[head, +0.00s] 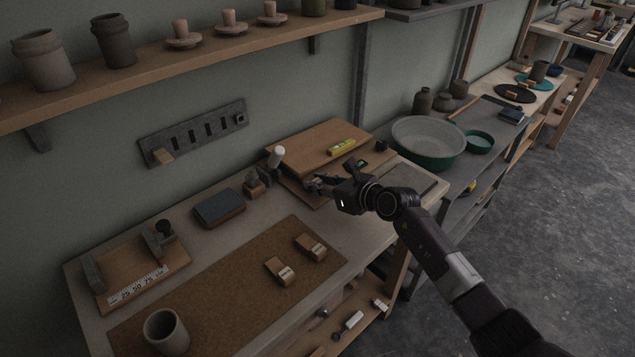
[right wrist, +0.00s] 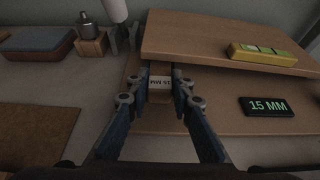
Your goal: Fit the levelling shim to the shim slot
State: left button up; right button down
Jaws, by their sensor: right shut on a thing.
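My right gripper (head: 314,184) is shut on a small wooden shim (right wrist: 160,96) with a white label, which reads upside down, apparently 15 MM. The right gripper's fingers (right wrist: 160,85) grip its two sides in the right wrist view. The shim is at the left front of the gap between a tilted upper board (right wrist: 215,42) and a lower base board (right wrist: 215,118). I cannot tell whether its far end is inside the gap. A yellow spirit level (head: 342,146) lies on the upper board. A dark display (right wrist: 266,106) on the base reads 15 MM. My left gripper is not in view.
Two labelled wooden blocks (head: 280,271) lie on the brown mat (head: 190,310). A dark blue box (head: 219,208) and a small wooden-based item (head: 256,187) stand left of the boards. A slotted rack (head: 195,132) is on the wall. A green-rimmed basin (head: 428,142) stands at right.

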jog(key=shift+w+a, duration=0.1)
dwell(0.7)
jog(key=shift+w+a+b, duration=0.4)
jog(key=shift+w+a, duration=0.15)
jog(key=shift+w, duration=0.15)
jog(key=c, duration=1.6)
grip_release()
jog(key=v, duration=1.2)
